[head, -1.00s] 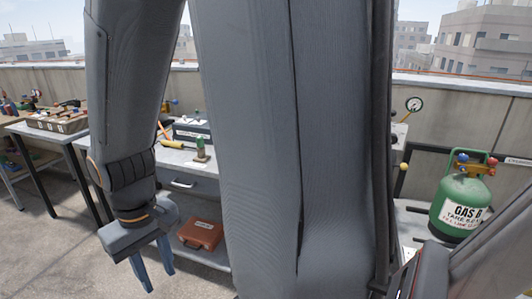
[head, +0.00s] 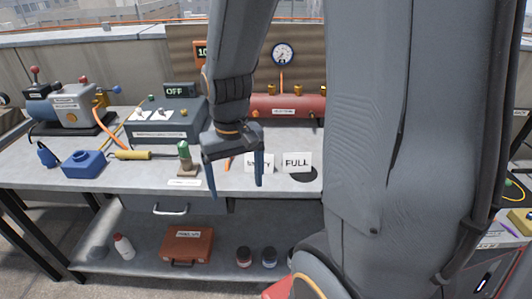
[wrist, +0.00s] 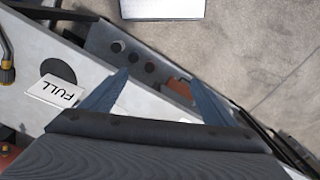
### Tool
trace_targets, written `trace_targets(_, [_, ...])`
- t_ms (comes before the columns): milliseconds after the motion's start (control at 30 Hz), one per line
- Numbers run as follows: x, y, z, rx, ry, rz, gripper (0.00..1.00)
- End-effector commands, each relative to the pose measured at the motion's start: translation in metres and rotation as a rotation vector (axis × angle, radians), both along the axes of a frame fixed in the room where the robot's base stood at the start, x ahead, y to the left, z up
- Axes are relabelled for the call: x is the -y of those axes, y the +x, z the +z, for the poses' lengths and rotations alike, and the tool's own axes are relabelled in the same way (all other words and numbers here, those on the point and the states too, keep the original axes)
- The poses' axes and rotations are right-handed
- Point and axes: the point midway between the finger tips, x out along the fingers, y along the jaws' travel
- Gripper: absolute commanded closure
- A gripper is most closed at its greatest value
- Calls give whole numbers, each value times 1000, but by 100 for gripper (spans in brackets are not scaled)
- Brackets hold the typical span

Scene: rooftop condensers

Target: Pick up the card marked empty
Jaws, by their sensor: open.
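The card marked empty (head: 250,166) is a small white card standing on the grey workbench (head: 60,170), left of a matching card marked FULL (head: 297,162). One finger of my gripper (head: 236,188) crosses in front of the empty card and hides part of its lettering. My gripper is open with nothing between its blue fingers, pointing down near the bench's front edge. In the wrist view the fingers (wrist: 162,78) are spread apart, and the FULL card (wrist: 57,93) shows to their left. I cannot make out the empty card there.
A control box marked OFF (head: 165,128) and a red tank (head: 290,106) stand behind. The lower shelf holds an orange case (head: 188,245) and small jars.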

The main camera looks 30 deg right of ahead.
Motion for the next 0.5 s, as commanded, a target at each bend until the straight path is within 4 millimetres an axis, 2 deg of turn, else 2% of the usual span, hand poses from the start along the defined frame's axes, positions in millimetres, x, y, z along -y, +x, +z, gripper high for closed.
trace_targets(33, [14,14,12,-4,0,-66,20])
trace_targets(200, [67,61,24,-5,-2,-301,20])
trace_targets(333, [101,85,24,-4,-2,-436,20])
trace_targets(500, [124,99,21,-3,-4,-526,20])
